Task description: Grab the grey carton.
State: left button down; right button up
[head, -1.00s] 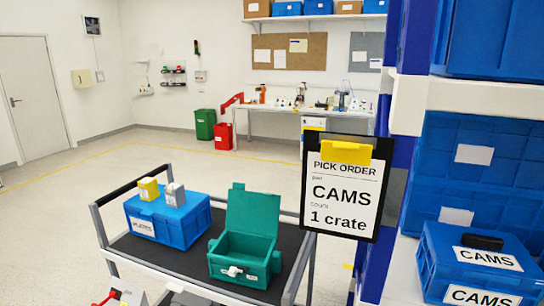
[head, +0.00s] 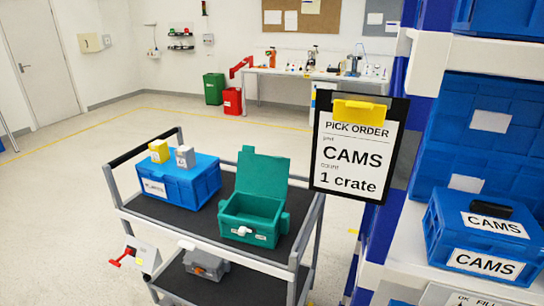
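The small grey carton (head: 185,157) stands upright on top of a closed blue crate (head: 178,184), at the left end of the cart's upper shelf. A yellow carton (head: 159,151) stands close to its left on the same crate. The base of the grey carton rests on the crate's top, and its front shows a pale label too small to read. Neither of my grippers shows in the head view.
An open, empty-looking green box (head: 253,206) is right of the blue crate on the cart (head: 218,238). A grey box (head: 206,265) sits on the lower shelf. A red-handled switch box (head: 138,256) is front left. A pick-order sign (head: 357,150) and a rack with CAMS crate (head: 482,235) stand right.

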aim_at(185, 155)
jog(key=z, duration=0.35)
jog(key=j+z, duration=0.7)
jog(key=j, duration=0.2)
jog(key=k+j, duration=0.1)
jog(key=j, duration=0.2)
jog(key=j+z, duration=0.1)
jog(key=j, duration=0.25)
jog(key=k+j+z, duration=0.1)
jog(key=j, duration=0.2)
jog(key=k, duration=0.05)
